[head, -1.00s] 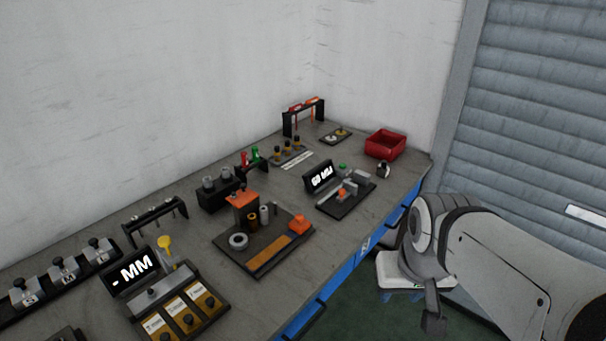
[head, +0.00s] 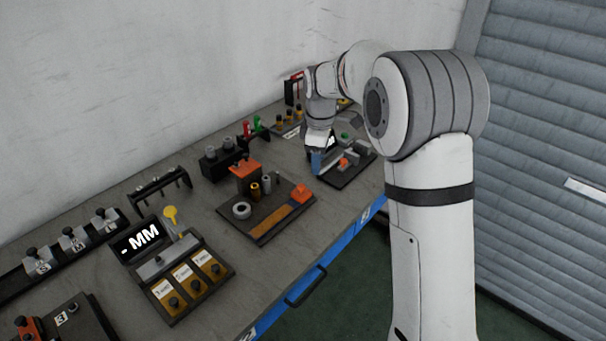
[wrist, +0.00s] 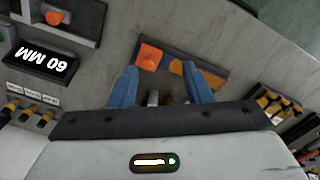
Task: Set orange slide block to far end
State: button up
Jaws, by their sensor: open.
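The orange slide block (head: 301,193) sits at the right end of a flat brown-orange strip (head: 270,224) on a dark fixture plate (head: 258,241). The second finger is hidden in the head view.
A taller orange-topped block (head: 244,168), a grey ring (head: 241,210) and upright cylinders share the plate. A "- MM" display case (head: 172,293) lies left.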

aim_at(301, 186)
jog(key=w+a+f+n, duration=0.1)
jog(key=w+a+f, duration=0.1)
jog(key=w+a+f+n, duration=0.2)
jog(key=shift+w+a+f, duration=0.15)
jog(key=shift+a+f, duration=0.1)
jog(key=shift+f, duration=0.1)
notch_tip(301, 186, down, 8)
jog(key=shift+r+p, duration=0.15)
jog(key=shift+p, duration=0.5)
jog(key=shift+c, duration=0.3)
grip_shut()
